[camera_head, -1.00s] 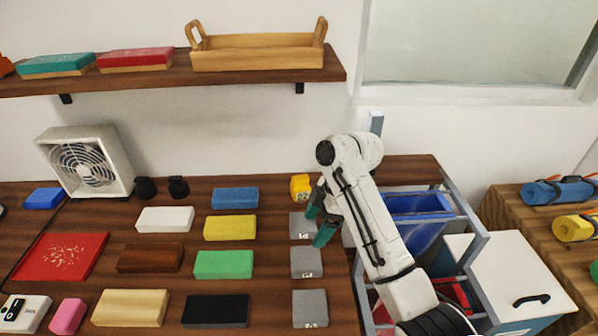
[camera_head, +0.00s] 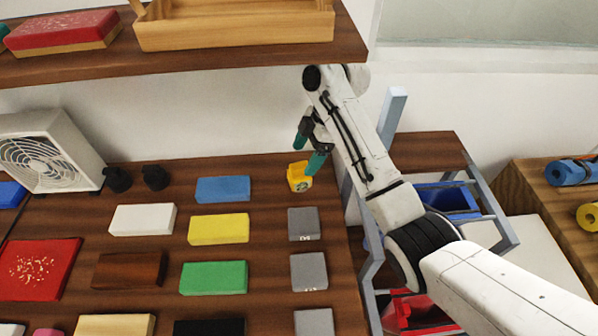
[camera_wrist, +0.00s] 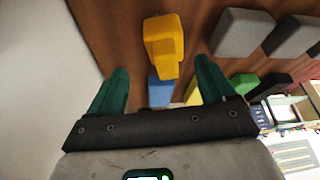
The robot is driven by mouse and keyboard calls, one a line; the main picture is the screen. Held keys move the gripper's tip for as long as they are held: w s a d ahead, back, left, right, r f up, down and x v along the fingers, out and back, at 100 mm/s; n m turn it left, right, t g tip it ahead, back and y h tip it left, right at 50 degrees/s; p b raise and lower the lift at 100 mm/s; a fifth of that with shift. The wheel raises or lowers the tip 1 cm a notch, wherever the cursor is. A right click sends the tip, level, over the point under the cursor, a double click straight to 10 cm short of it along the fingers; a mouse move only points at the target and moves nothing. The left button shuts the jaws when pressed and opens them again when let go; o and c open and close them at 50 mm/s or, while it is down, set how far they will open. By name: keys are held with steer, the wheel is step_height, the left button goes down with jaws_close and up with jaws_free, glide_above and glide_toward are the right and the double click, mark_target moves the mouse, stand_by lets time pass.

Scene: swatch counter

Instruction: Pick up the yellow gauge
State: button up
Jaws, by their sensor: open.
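The yellow gauge (camera_head: 299,177) is a small block-shaped piece on the brown counter, at the right end of the back row. In the wrist view the yellow gauge (camera_wrist: 163,43) shows ahead of the fingers and roughly centred between them. My gripper (camera_head: 309,147) is open, with two green fingertips, above the gauge in the head view. In the wrist view my gripper (camera_wrist: 158,88) holds nothing, and its fingers are apart on either side. I cannot tell whether a finger touches the gauge.
Grey blocks (camera_head: 303,224) stand in a column in front of the gauge. A blue block (camera_head: 222,189) and a yellow block (camera_head: 218,229) lie left. A wooden shelf (camera_head: 190,67) runs above, carrying a wooden tray (camera_head: 235,32). A metal-framed rack (camera_head: 372,285) is right.

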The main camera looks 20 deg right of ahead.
mark_target(297, 175)
steer(key=shift+x, duration=0.95)
steer(key=x, duration=0.2)
steer(key=s+p+x, duration=0.1)
steer(key=x, duration=0.1)
steer(key=shift+a+f, duration=0.1)
steer(key=shift+f, duration=0.2)
steer(key=shift+w+a+f, duration=0.1)
steer(key=shift+a+f, duration=0.05)
steer(key=shift+f, duration=0.3)
steer(key=c, duration=1.2)
steer(key=shift+c, duration=0.2)
steer(key=shift+r, duration=0.2)
